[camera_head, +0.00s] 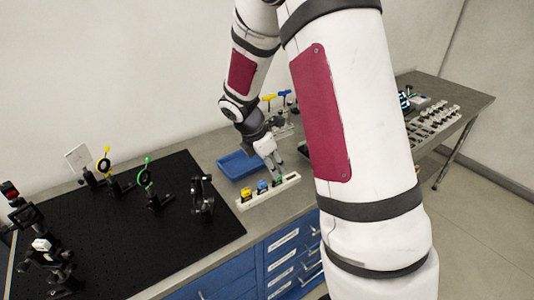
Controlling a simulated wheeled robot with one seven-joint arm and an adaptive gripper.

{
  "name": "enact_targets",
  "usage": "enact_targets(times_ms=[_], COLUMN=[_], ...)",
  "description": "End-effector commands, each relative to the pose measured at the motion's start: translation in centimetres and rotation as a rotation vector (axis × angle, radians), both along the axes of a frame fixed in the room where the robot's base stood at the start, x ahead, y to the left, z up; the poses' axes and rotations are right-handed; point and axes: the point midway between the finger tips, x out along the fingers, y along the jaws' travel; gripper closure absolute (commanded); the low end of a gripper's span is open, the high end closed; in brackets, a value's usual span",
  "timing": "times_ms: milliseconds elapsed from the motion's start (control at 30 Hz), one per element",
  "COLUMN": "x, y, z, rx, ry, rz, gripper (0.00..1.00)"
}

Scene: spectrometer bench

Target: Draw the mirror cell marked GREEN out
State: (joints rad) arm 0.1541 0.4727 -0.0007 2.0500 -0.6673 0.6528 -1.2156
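A white rack (252,203) stands on the grey bench, holding a yellow piece (246,194), a blue piece (262,186) and a green piece (279,181) in a row. The green piece sits toward the right end and is taken here as the mirror cell marked GREEN; no marking can be read at this size. My gripper (275,170) points down at the green piece, with its fingertips right at or just above it. The fingers partly hide it. Whether they touch or grip it cannot be told.
A blue tray (229,166) lies behind the rack. A black breadboard (150,245) at left carries upright optics, including yellow and green rings (145,172). Blue and yellow-handled tools (269,97) stand behind my gripper. A side table (465,98) holds several small parts.

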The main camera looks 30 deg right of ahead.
Motion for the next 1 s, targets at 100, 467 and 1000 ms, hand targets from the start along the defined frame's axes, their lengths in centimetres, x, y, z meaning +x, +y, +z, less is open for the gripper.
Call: enact_targets(times_ms=[100, 467, 1000], x=[-0.1, 0.0, 0.1], y=[-0.8, -2.1, -2.3], z=[-2.0, -5.3, -5.5], rx=[0.0, 0.001, 0.001], ry=[0.004, 0.0, 0.0], rz=[0.0, 0.0, 0.0], gripper=[0.64, 0.64, 1.0])
